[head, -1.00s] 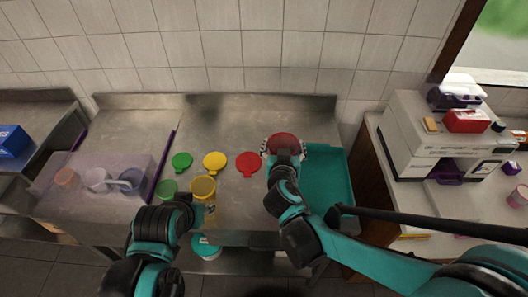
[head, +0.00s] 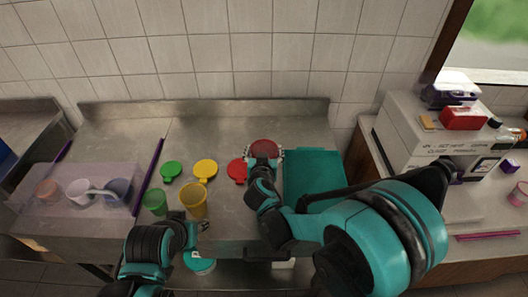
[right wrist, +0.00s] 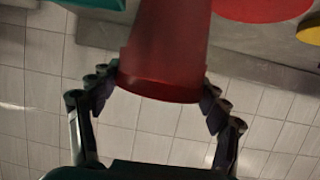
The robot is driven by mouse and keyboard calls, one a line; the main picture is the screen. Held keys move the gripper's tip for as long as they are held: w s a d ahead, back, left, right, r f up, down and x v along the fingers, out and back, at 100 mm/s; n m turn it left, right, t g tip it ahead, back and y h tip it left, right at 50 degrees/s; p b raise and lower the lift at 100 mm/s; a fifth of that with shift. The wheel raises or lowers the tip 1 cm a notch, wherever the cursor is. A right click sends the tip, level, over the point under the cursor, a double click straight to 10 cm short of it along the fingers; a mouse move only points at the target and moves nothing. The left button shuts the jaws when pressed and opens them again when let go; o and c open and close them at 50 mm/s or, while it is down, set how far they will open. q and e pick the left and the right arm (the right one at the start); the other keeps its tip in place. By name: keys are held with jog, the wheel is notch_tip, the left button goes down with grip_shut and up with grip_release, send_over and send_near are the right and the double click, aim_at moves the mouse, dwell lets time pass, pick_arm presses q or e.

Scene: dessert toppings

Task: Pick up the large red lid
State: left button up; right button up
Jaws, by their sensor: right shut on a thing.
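The red lid (head: 237,171) lies flat on the steel counter, right of the yellow lid (head: 205,169) and green lid (head: 171,170). It also shows at the top of the right wrist view (right wrist: 262,7). My right gripper (head: 264,154) is shut on a red cup (head: 264,147), just right of the red lid. In the right wrist view the fingers sit on both sides of the cup (right wrist: 165,65). My left gripper (head: 203,230) is low by the counter's front edge, and its fingers are too unclear to judge.
A yellow cup (head: 193,203) and a green cup (head: 153,203) stand in front of the lids. A teal tray (head: 315,170) lies to the right. A clear bin (head: 75,205) with several cups is at the left. A machine (head: 415,130) stands on the right counter.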

jog(key=shift+f, duration=0.1)
jog(key=o, duration=1)
jog(key=shift+o, duration=0.2)
